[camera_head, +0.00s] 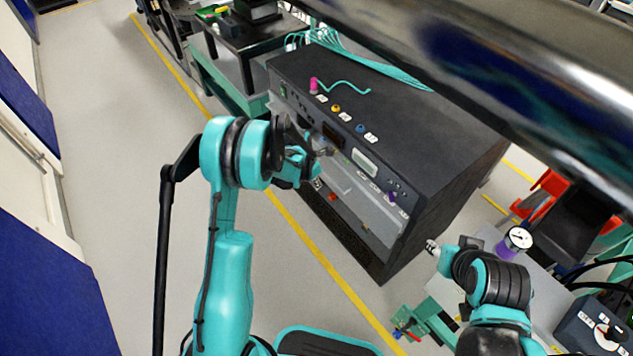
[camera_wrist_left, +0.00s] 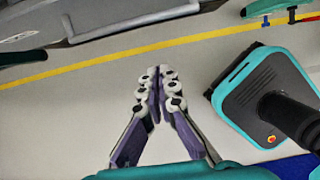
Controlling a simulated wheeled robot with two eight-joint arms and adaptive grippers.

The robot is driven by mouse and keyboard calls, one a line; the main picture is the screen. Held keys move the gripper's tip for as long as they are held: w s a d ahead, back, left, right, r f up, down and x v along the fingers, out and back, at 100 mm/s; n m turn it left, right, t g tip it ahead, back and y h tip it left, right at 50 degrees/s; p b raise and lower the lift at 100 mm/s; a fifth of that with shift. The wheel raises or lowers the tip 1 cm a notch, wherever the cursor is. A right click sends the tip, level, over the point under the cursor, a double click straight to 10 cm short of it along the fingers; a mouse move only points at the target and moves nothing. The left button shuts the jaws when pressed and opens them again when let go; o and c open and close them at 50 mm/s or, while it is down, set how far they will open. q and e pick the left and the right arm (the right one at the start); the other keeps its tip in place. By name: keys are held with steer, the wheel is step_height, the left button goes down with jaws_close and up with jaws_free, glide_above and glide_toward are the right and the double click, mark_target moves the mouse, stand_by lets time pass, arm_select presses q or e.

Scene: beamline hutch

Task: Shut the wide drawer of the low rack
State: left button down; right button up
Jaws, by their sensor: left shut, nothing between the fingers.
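The low rack (camera_head: 420,130) is a dark cabinet with a black top, in the middle of the head view. Its wide drawer (camera_head: 372,207) shows as a light grey part low on the front, and it seems to stand out from the cabinet. My left arm hides part of it. My left gripper (camera_head: 322,152) is in front of the rack's face; contact cannot be told there. In the left wrist view its fingers (camera_wrist_left: 160,88) are shut and empty, with a grey bar-like edge (camera_wrist_left: 130,24) beyond them. My right arm is at the lower right, its gripper (camera_head: 433,248) small and unclear.
A pink knob (camera_head: 314,86) and other small parts sit along the rack's top edge. Teal cables (camera_head: 365,58) run behind. A gauge (camera_head: 518,238) stands at the right. A yellow line (camera_head: 320,263) crosses the floor. The floor at left is clear.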

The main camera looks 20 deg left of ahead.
arm_select(q)
steer(key=w+d+f+b, duration=0.2)
steer(key=w+d+f, duration=0.1)
steer(key=w+f, duration=0.1)
steer(key=shift+d, duration=0.15)
stand_by(0.4)
steer(key=w+d, duration=0.1)
steer(key=w, duration=0.1)
steer(key=w+d, duration=0.2)
steer(key=shift+b, duration=0.3)
